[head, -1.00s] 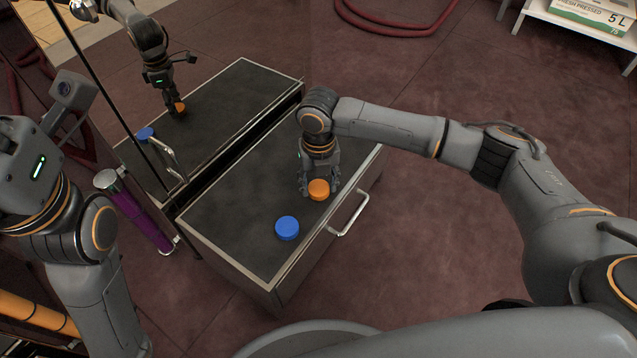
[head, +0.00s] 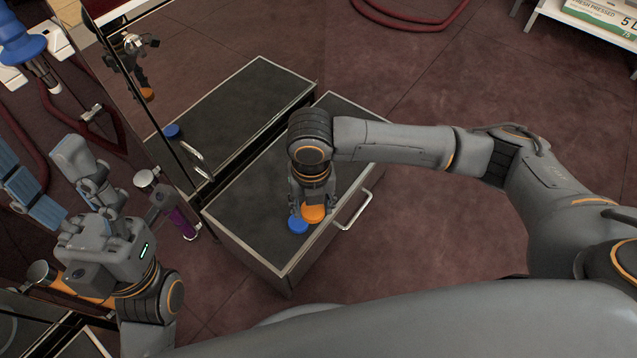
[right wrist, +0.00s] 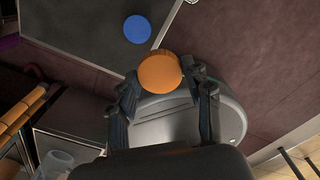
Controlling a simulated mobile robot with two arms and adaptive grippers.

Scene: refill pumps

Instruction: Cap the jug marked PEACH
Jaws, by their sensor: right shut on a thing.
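My right gripper (head: 312,200) is shut on an orange round cap (head: 313,213) and holds it above the open drawer (head: 265,195). The right wrist view shows the orange cap (right wrist: 160,73) between the fingers. A blue round cap (head: 298,226) lies on the drawer's dark surface, partly behind the orange one in the head view. In the right wrist view the blue cap (right wrist: 137,29) is apart from the held cap. No jug marked PEACH can be made out.
The drawer has a metal handle (head: 353,210). A glossy front behind it mirrors the arm and caps. A purple tube (head: 182,222) and blue things (head: 25,190) are at the left.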

